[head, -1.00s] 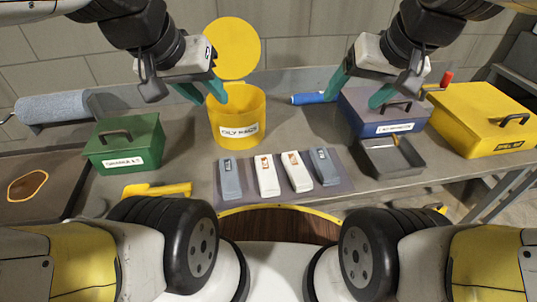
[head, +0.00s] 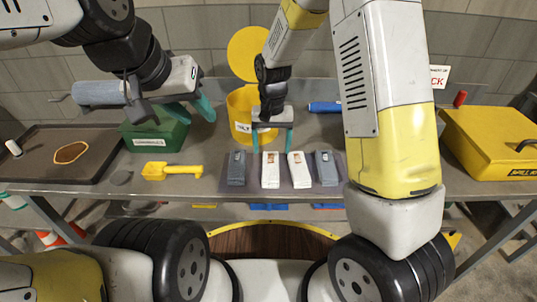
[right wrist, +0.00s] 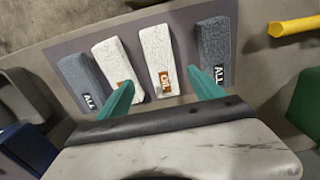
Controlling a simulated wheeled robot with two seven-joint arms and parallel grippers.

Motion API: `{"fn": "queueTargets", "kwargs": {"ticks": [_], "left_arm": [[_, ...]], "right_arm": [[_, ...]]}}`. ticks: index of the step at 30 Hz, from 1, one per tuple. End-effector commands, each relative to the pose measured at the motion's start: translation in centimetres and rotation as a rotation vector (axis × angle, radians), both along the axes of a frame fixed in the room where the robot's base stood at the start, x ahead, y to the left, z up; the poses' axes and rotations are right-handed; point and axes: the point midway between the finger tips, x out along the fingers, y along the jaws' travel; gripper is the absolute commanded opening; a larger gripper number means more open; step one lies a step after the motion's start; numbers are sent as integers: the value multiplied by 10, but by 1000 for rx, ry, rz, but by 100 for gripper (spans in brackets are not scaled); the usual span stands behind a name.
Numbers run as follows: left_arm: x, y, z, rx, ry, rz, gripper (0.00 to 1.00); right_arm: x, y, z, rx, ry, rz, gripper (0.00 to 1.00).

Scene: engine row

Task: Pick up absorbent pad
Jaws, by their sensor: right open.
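Several absorbent pads lie in a row on a dark mat (head: 281,186): a grey pad (head: 236,169), a white pad (head: 270,171), another white pad (head: 298,171) and a grey pad (head: 325,169). My right gripper (head: 271,149) is open, pointing down over the far end of the left white pad. In the right wrist view the fingers (right wrist: 160,79) are spread around the end of this white pad (right wrist: 155,48), labelled OIL, with no visible grip on it. My left gripper (head: 193,112) appears open and empty above the green box (head: 152,137).
A yellow bin (head: 241,108) with its lid raised stands behind my right gripper. A yellow scoop (head: 172,171) lies left of the mat. A dark tray (head: 35,165) is at far left. A yellow case (head: 490,140) is at right; my right arm hides much between.

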Motion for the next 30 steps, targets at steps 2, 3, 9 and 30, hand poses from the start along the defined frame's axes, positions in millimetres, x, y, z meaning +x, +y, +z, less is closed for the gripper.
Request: {"fn": "queueTargets", "kwargs": {"ticks": [2, 3, 9, 30], "left_arm": [[0, 0, 0, 0, 0, 0, 36], [0, 0, 0, 0, 0, 0, 36], [0, 0, 0, 0, 0, 0, 36], [0, 0, 0, 0, 0, 0, 36]], "right_arm": [[0, 0, -9, -3, 3, 0, 76], [0, 0, -13, -3, 4, 0, 76], [0, 1, -36, -2, 3, 0, 76], [2, 3, -76, 0, 1, 0, 49]]}}
